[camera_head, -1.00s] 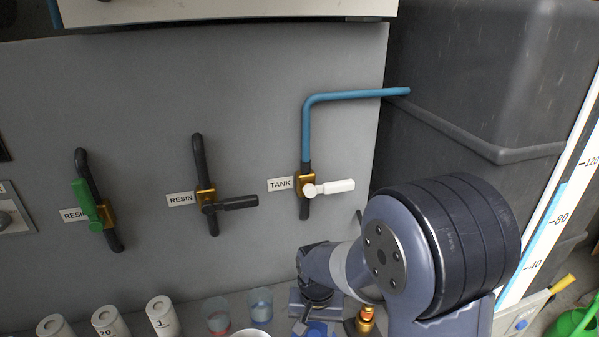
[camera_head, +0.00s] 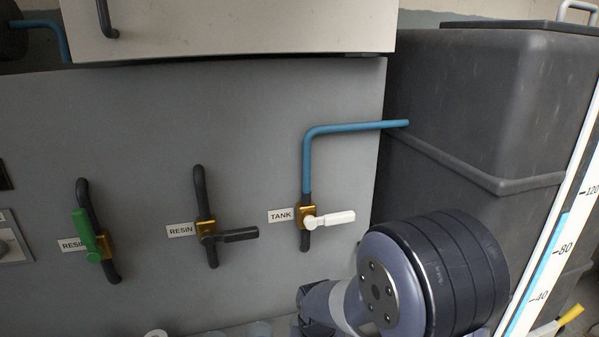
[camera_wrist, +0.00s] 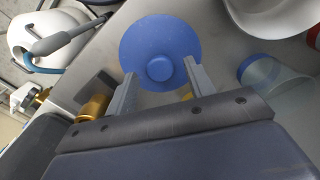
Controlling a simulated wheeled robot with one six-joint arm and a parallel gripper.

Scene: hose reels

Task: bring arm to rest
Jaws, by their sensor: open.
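My arm (camera_head: 420,280) is folded at the lower right of the head view, in front of the grey panel and the dark tank. Its gripper end is cut off by the lower edge there. In the wrist view my gripper (camera_wrist: 158,82) is open, its two fingers apart. A round blue disc (camera_wrist: 150,35) with a raised knob lies beyond the fingertips.
Panel valves have a green handle (camera_head: 91,235), a black handle (camera_head: 237,235) and a white handle (camera_head: 335,219). A dark tank (camera_head: 480,110) stands right.

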